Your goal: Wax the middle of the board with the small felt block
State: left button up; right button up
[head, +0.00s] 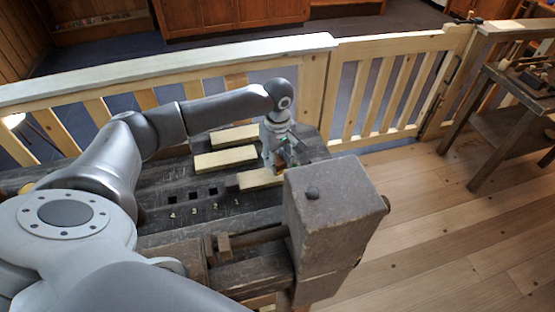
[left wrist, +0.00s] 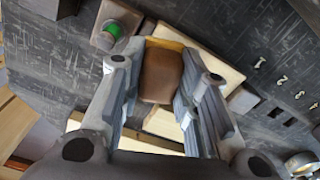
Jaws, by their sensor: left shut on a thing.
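My left gripper (head: 281,160) is over the workbench, near the right ends of the pale boards. In the left wrist view its two fingers (left wrist: 158,88) are shut on a small brown block (left wrist: 161,75), which I take to be the felt block. A pale board (left wrist: 212,68) lies under and beside the block; I cannot tell whether they touch. In the head view three pale boards lie on the bench: a far one (head: 235,136), a middle one (head: 226,158) and a near one (head: 258,178). My right gripper is not in view.
The dark, scratched workbench (head: 165,185) has numbered square holes. A large wooden vise block (head: 330,215) stands at its near right. A small green-topped piece (left wrist: 113,30) lies near the gripper. A wooden railing (head: 372,95) runs behind; floor is open at right.

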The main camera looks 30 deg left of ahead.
pick_arm(q)
jog(key=shift+f, duration=1)
